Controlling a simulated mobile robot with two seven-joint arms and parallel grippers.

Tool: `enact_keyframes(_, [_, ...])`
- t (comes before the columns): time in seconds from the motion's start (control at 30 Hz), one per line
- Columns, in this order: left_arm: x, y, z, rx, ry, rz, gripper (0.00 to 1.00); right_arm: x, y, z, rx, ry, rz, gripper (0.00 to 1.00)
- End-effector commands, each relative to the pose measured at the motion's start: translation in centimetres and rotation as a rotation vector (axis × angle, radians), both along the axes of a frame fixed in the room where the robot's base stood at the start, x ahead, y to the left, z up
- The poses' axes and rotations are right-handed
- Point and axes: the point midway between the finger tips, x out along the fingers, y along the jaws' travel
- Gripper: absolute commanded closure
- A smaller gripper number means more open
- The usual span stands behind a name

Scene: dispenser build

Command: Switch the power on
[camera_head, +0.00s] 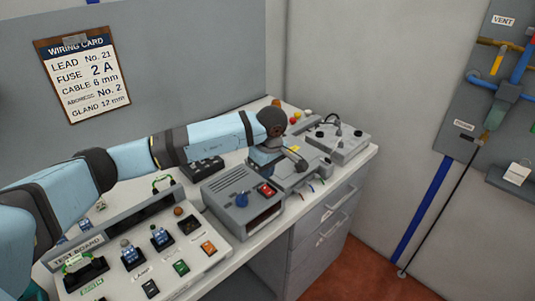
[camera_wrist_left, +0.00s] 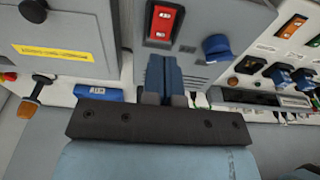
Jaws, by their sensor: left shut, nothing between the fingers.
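A grey box unit (camera_head: 232,207) stands on the bench with a red rocker switch (camera_head: 267,190) and a blue knob (camera_head: 241,200) on it. In the left wrist view the red rocker switch (camera_wrist_left: 163,24) shows in its black frame, with the blue knob (camera_wrist_left: 216,47) to its right. My left gripper (camera_head: 262,165) is just behind the box in the head view. In the left wrist view its blue fingers (camera_wrist_left: 164,75) are shut together, empty, pointing towards the switch and apart from it in the picture. The right gripper is out of view.
The test board (camera_head: 150,262) with switches and buttons lies at the front left. Grey units (camera_head: 340,142) stand at the back right. A wiring card (camera_head: 83,75) hangs on the back panel. A drawer cabinet (camera_head: 322,235) is below the bench; bare floor lies right.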

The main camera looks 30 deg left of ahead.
Motion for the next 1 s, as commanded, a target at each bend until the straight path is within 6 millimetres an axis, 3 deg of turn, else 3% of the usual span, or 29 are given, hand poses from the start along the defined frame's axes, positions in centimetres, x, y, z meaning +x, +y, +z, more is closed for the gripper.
enact_keyframes(0.1, [0.0, 0.2, -2.1, -0.001, 0.003, 0.001, 1.00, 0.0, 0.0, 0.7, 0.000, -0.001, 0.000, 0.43])
enact_keyframes(0.3, [0.2, 0.5, -4.2, 0.000, 0.000, 0.001, 1.00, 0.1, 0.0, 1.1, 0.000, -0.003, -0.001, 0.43])
enact_keyframes(0.73, [0.2, 0.6, -4.8, 0.000, -0.001, 0.001, 1.00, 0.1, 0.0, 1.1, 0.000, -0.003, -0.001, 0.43])
enact_keyframes(1.0, [0.4, 1.2, -6.6, -0.139, 0.048, 0.004, 1.00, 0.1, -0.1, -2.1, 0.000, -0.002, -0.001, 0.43])
